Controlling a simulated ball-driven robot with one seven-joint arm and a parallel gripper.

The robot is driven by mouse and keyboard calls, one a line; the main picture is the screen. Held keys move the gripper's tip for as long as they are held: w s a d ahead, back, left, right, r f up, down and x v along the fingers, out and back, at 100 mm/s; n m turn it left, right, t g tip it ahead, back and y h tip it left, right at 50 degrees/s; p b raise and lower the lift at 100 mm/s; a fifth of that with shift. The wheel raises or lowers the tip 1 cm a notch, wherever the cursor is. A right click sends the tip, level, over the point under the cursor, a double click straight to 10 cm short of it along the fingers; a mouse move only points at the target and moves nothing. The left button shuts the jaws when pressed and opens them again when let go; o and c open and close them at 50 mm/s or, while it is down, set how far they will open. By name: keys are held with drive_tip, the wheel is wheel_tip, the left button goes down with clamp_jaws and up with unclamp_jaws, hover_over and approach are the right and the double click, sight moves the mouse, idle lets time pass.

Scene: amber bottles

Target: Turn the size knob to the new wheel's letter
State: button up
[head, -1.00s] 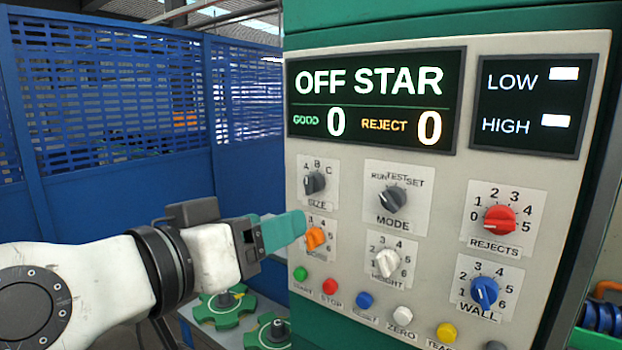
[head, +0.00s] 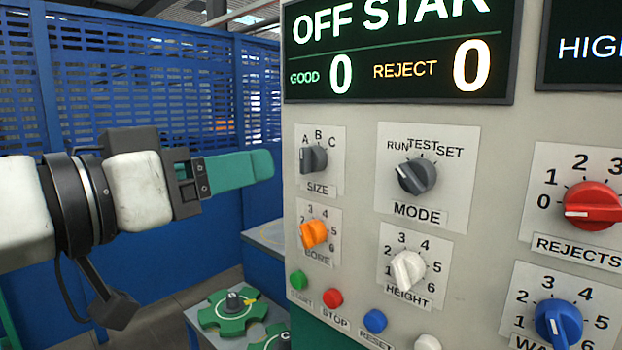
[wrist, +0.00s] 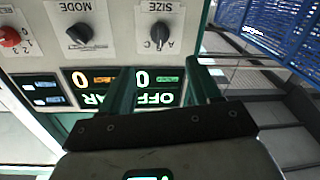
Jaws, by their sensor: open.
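The dark grey size knob (head: 313,158) is at the upper left of the pale control panel, with the letters A, B and C around it. Its pointer seems to lean toward A, but I cannot tell surely. It also shows upside down in the wrist view (wrist: 160,36). My gripper (head: 262,165), with teal fingers, is left of the knob in the head view, at about its height and apart from it. In the wrist view its two fingers (wrist: 163,82) are spread, with nothing between them.
The mode knob (head: 415,175) is right of the size knob, and the orange bore knob (head: 314,234) is just below it. A white height knob (head: 408,269) and coloured buttons sit lower. A blue mesh fence (head: 130,75) stands behind my arm.

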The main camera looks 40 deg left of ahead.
sight(301, 161)
drive_tip(key=w+p, duration=0.1)
drive_tip(key=w, duration=0.6)
drive_tip(key=w+p, duration=0.1)
drive_tip(key=w, duration=0.3)
drive_tip(key=shift+w+f+p, duration=0.1)
drive_tip(key=shift+f+p, duration=0.2)
drive_tip(key=shift+c, duration=0.4)
drive_tip(key=c, duration=1)
drive_tip(key=shift+o, duration=0.2)
drive_tip(key=shift+n+p, duration=0.45)
drive_tip(key=shift+n, duration=0.05)
drive_tip(key=n+p, duration=0.3)
drive_tip(key=shift+r+n, duration=0.2)
drive_tip(key=shift+n, duration=0.1)
drive_tip(key=shift+a+f+n+g+p, duration=0.1)
drive_tip(key=shift+n+g+p, duration=0.05)
drive_tip(key=shift+n+p, duration=0.85)
drive_tip(key=shift+f+n+g+p, duration=0.1)
drive_tip(key=shift+n+g+p, duration=0.05)
drive_tip(key=shift+n+p, duration=0.85)
drive_tip(key=shift+h, duration=0.3)
